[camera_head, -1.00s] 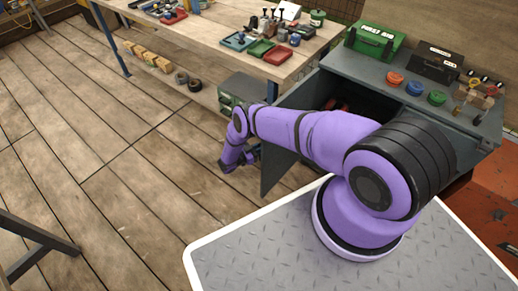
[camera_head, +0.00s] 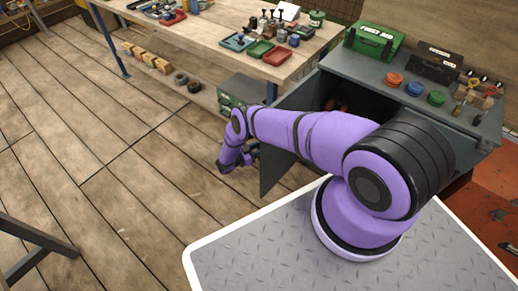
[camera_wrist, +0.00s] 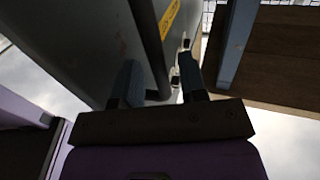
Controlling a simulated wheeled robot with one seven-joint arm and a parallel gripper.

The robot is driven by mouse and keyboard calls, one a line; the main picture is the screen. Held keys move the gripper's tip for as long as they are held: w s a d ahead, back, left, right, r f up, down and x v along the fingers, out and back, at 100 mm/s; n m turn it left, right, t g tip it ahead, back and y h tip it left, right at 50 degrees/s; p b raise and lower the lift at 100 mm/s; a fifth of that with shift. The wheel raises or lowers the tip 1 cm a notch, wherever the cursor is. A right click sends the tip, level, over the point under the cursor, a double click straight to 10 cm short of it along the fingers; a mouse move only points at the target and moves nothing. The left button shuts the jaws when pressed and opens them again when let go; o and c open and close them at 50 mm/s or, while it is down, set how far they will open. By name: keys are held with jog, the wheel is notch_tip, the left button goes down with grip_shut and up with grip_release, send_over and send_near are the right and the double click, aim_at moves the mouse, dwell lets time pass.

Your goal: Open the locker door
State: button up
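The locker (camera_head: 360,102) is a dark grey cabinet at the right of the head view. Its door (camera_head: 276,172) stands swung open, with the dark inside showing behind my arm. My gripper (camera_head: 254,152) is low by the door's outer side, small and partly hidden by my own wrist. In the wrist view, my gripper (camera_wrist: 160,80) has its two fingers apart. A dark bar, apparently the door handle (camera_wrist: 150,45), runs between them in the picture beside the grey door panel (camera_wrist: 80,45). I cannot tell whether the fingers touch it.
A green first aid box (camera_head: 374,42), a black case and colored round containers sit on the locker top. A grey-green drawer box (camera_head: 240,90) stands behind the door.

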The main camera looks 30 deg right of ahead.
jog(key=a, duration=1)
jog(key=shift+s, duration=0.3)
